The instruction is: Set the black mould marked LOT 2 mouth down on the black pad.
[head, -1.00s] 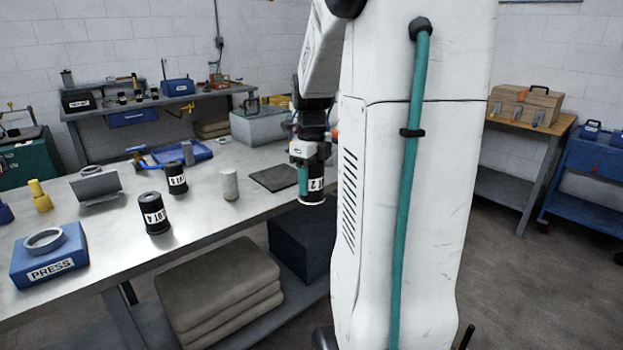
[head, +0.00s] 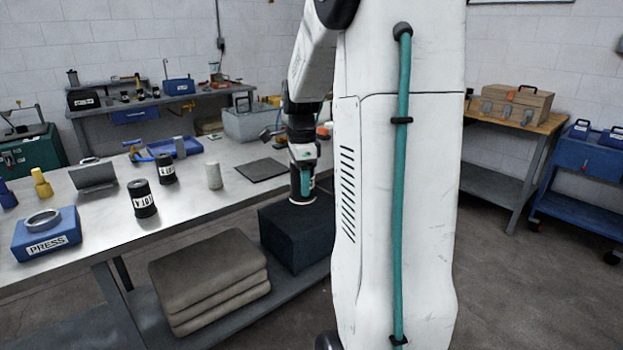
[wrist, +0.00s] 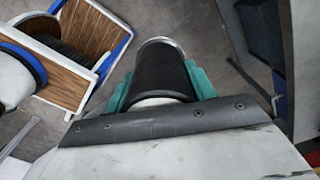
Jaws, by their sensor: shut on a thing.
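My gripper (head: 303,180) is shut on the black mould, at the bench's right end. In the wrist view the mould (wrist: 162,76) is a dark cylinder between the teal fingers, with a pale metallic rim at its far end. I cannot tell whether that end is the mouth. In the head view the fingers and arm hide most of the mould, and its marking does not show now. The black pad (head: 262,169) is a flat dark square on the bench, left of my gripper, with nothing on it.
Two other labelled black moulds, one nearer (head: 142,205) and one farther (head: 166,170), stand left of a pale grey cylinder (head: 214,176). A blue PRESS block (head: 45,240) is at the left. A dark box (head: 290,238) sits low beneath my gripper.

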